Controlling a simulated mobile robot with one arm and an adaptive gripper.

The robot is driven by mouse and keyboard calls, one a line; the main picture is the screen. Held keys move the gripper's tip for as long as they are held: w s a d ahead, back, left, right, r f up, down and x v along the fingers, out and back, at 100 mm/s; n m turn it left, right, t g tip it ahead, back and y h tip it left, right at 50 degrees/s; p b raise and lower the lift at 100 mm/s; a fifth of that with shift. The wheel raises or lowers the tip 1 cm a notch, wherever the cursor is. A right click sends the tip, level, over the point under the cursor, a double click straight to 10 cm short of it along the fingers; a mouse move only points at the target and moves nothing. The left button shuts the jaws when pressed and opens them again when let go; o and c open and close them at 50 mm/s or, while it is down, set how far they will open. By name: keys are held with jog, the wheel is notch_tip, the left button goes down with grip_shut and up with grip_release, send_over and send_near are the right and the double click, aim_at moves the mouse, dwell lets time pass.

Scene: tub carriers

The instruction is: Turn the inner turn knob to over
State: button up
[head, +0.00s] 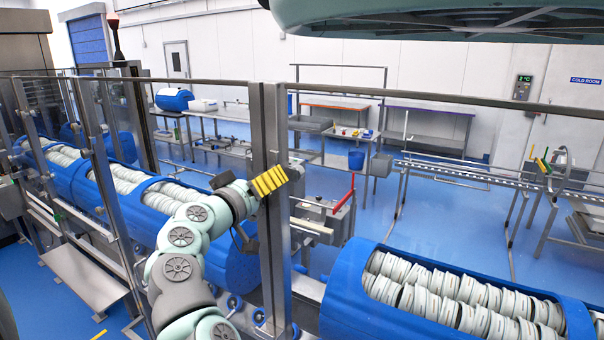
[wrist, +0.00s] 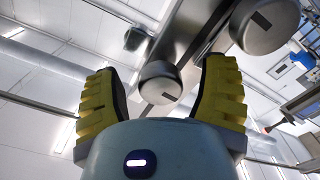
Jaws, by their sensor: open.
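Two round grey turn knobs show in the wrist view on a metal post (wrist: 190,35). The smaller-looking knob (wrist: 158,80) is between my fingertips, with a short dark mark on its face. The larger-looking knob (wrist: 265,24) is at the upper right, outside my fingers, with a dark bar mark. I cannot tell from labels which is the inner one. My gripper (wrist: 160,66) is open, with yellow ribbed fingers either side of the first knob and visible gaps. In the head view my gripper (head: 266,205) is by the steel guard post; the knobs are not discernible there.
A steel post (head: 270,130) and clear guard panels stand close to my arm. Blue tubs (head: 340,290) full of white discs lie on both sides. A bench with a red-handled lever (head: 343,200) is behind. Blue floor (head: 390,225) is open further back.

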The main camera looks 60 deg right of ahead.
jog(key=shift+c, duration=0.2)
jog(key=c, duration=1.2)
jog(key=shift+o, duration=0.2)
jog(key=shift+f, duration=0.1)
